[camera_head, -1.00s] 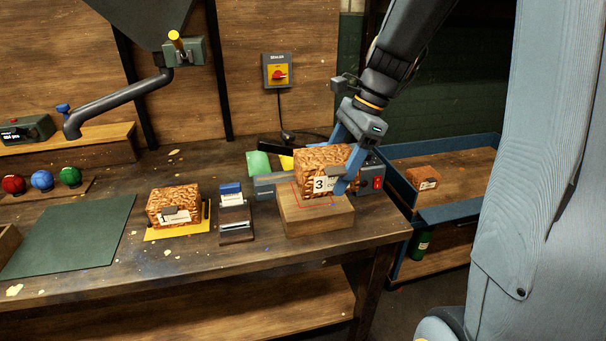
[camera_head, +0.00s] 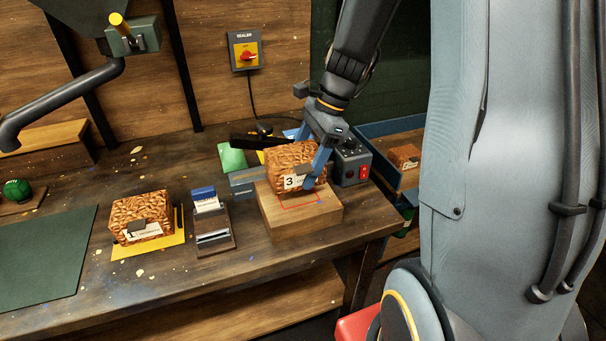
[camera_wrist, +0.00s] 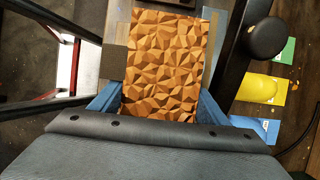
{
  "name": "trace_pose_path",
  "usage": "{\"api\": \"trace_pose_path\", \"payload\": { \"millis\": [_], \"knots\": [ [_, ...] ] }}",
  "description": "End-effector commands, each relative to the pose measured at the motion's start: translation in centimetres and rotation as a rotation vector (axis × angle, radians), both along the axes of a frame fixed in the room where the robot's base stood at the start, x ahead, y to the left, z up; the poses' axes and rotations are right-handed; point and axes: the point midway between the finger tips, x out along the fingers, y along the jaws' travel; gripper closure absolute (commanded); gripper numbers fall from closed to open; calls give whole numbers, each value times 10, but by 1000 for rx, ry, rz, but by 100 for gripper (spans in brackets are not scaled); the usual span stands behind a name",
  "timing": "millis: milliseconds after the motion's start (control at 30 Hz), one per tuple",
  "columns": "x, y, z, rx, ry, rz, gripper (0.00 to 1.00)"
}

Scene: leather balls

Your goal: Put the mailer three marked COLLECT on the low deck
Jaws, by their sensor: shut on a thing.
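Mailer three (camera_head: 287,161), a brown box with a faceted pattern and a white label with a 3, is between the blue fingers of my gripper (camera_head: 309,164). It is at the wooden block (camera_head: 318,214) with a red outline on top, near the bench's right end. I cannot tell whether it touches the block. The wrist view shows its faceted face (camera_wrist: 165,60) between the fingers; the word on its label is not readable. A low wooden deck with a blue rim (camera_head: 390,127) is right of the bench, partly hidden by my arm.
Another brown mailer (camera_head: 405,157) sits on that deck. A mailer marked 1 (camera_head: 143,217) lies on a yellow pad (camera_head: 150,246). A card holder (camera_head: 212,228) stands left of the block. A dark box with a red switch (camera_head: 351,163) is close behind it.

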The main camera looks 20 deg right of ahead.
Motion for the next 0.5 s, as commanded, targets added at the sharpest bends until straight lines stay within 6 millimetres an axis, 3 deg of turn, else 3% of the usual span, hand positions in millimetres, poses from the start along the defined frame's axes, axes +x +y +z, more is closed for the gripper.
{"api": "trace_pose_path", "payload": {
  "millis": [200,500],
  "knots": [
    [-1,1,-30,1,5,1,56],
    [0,1,-34,-1,1,1,56]
  ]
}}
